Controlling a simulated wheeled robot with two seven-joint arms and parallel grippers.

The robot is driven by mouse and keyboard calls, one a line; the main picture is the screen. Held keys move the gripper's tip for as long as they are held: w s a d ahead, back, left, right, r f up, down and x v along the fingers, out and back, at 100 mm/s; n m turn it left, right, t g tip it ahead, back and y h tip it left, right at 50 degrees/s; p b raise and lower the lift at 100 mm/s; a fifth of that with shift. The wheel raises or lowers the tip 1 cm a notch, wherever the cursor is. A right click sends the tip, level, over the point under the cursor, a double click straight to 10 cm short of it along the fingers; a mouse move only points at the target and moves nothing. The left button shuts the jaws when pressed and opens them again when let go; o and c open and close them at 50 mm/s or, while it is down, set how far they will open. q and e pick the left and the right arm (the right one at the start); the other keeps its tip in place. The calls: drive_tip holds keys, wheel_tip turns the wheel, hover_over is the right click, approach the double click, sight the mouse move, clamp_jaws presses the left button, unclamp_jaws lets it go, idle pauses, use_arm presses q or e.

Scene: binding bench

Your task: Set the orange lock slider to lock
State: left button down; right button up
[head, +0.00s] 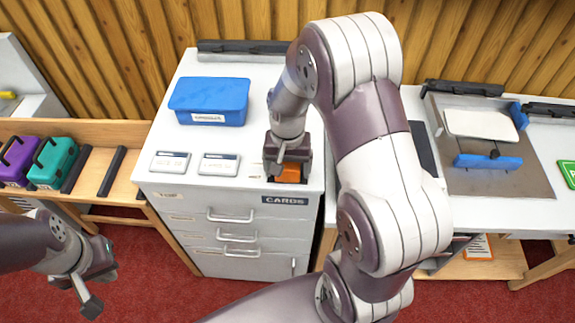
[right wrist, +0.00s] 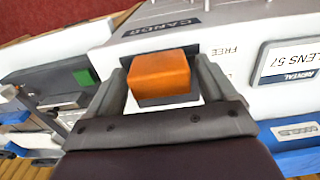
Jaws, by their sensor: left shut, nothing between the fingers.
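The orange lock slider (head: 291,173) sits in a dark slot at the front right of the white cabinet top, just above the CARDS label. In the right wrist view the slider (right wrist: 160,76) stands between the two fingers of my right gripper (right wrist: 162,72), with narrow gaps at its sides. The word FREE is printed to the right of the slot in that view; any lock marking is hidden. In the head view my right gripper (head: 289,163) is directly over the slider. My left gripper (head: 95,284) is shut and empty, low at the left above the red floor.
A blue lidded box (head: 209,101) and two label cards (head: 170,161) (head: 219,164) are on the cabinet top, left of my right gripper. A wooden rack (head: 110,133) with purple and green cases stands at the left. My right arm covers much of the bench.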

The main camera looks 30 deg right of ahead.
drive_tip(key=c, duration=1.2)
drive_tip(key=shift+o, duration=0.2)
drive_tip(key=shift+w+d+r, duration=0.1)
drive_tip(key=shift+w+d, duration=0.1)
drive_tip(key=shift+w, duration=0.1)
drive_tip(key=w+d, duration=0.2)
drive_tip(key=w, duration=0.1)
drive_tip(key=shift+w+p, duration=0.1)
drive_tip(key=shift+p, duration=0.25)
drive_tip(key=shift+a, duration=0.1)
drive_tip(key=shift+r, duration=0.1)
drive_tip(key=o, duration=1.3)
drive_tip(key=shift+o, duration=0.6)
